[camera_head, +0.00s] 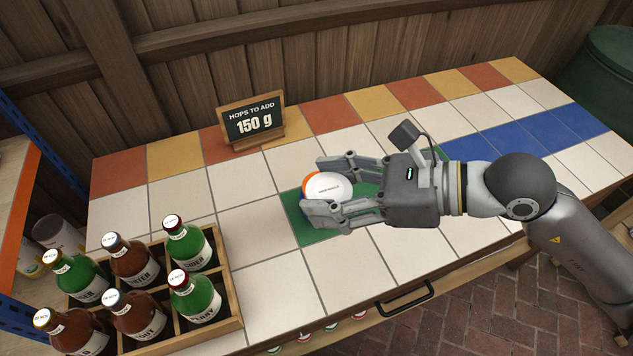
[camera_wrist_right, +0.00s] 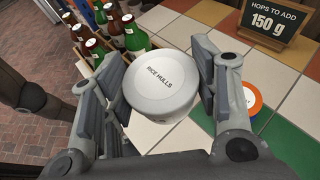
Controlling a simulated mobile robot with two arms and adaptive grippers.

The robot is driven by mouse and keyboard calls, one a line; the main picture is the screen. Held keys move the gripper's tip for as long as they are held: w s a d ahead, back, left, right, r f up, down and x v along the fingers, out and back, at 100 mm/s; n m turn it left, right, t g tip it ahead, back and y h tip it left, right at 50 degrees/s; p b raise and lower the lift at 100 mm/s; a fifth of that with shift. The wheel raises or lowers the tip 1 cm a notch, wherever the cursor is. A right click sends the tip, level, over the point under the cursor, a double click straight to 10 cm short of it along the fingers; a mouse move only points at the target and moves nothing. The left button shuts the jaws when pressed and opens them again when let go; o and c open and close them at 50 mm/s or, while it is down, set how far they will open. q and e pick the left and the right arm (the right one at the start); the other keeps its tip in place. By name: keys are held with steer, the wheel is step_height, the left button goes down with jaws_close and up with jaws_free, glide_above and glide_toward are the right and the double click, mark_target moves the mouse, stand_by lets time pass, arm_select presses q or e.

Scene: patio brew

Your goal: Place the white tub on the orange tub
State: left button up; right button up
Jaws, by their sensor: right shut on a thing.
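The white tub (camera_head: 327,187), its lid lettered "RICE HULLS", is between the fingers of my right gripper (camera_head: 318,184), which is shut on it. It also shows in the right wrist view (camera_wrist_right: 162,88), upright or nearly so, with a finger on each side. The orange tub (camera_head: 308,187) shows as an orange and blue edge behind the white tub, mostly hidden. In the right wrist view the orange tub (camera_wrist_right: 251,98) stands on the tiles to the right of the white tub, partly covered by a finger. The two tubs look apart there. My left gripper is out of view.
A wooden crate (camera_head: 233,310) of several bottles stands at the table's front left. A chalkboard sign (camera_head: 251,122) reading "150 g" stands at the back. Green tiles (camera_head: 306,229) lie under the gripper. The blue tiles (camera_head: 512,142) at right are bare.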

steer(key=w+f, duration=0.2)
steer(key=w, duration=0.2)
steer(key=w+f+p, duration=0.1)
steer(key=w+f, duration=0.2)
steer(key=w, duration=0.1)
steer(key=w+a+f, duration=0.1)
steer(key=w+f, duration=0.2)
steer(key=w, duration=0.1)
steer(key=shift+w+f, duration=0.25)
steer(key=shift+w, duration=0.1)
steer(key=shift+w+f, duration=0.55)
steer(key=shift+f, duration=0.15)
step_height(320, 180, down, 2)
steer(key=shift+f+p, duration=0.2)
steer(key=shift+p, duration=0.2)
steer(key=shift+f, duration=0.35)
